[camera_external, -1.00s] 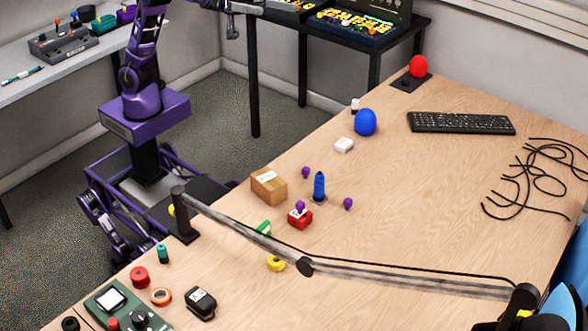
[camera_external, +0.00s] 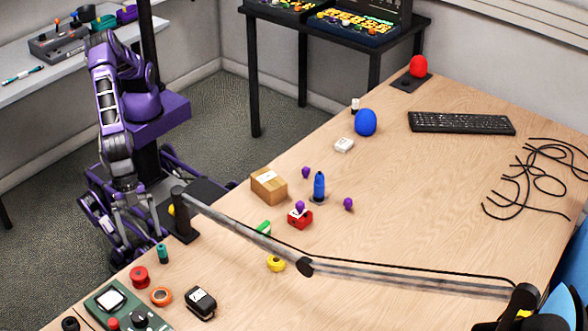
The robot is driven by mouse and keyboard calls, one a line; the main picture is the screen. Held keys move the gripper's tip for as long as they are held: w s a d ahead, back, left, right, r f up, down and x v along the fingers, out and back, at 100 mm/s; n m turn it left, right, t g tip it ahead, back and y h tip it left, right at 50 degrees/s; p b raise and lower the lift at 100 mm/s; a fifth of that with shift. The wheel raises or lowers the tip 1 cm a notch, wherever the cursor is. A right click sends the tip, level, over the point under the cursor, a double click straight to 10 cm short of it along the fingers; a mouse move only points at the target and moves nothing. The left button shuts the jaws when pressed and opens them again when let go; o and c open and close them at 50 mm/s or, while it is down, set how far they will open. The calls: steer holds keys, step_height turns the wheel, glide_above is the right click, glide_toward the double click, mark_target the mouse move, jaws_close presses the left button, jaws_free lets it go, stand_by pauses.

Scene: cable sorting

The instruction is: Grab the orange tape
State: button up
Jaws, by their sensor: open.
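The orange tape (camera_external: 161,296) is a small ring lying flat on the near left part of the wooden table. It sits between a green device and a black box-shaped item, just in front of a red spool. My gripper (camera_external: 128,238) hangs pointing down at the left, beyond the table's left edge, above and to the left of the tape and apart from it. Its fingers are spread and nothing shows between them.
A red spool (camera_external: 140,277), a teal cylinder (camera_external: 162,253), a green device (camera_external: 122,305) and a black item (camera_external: 201,303) surround the tape. A lamp arm (camera_external: 350,273) crosses above the table from a black post (camera_external: 180,215).

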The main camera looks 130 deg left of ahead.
steer(key=b, duration=0.1)
glide_toward(160, 296)
steer(key=shift+w+d+f, duration=0.2)
steer(key=shift+w, duration=0.4)
steer(key=shift+b+x, duration=0.5)
steer(key=shift+x, duration=2.5)
steer(key=shift+w+d, duration=0.1)
steer(key=shift+w, duration=0.1)
steer(key=c, duration=1.4)
steer(key=shift+r, duration=0.15)
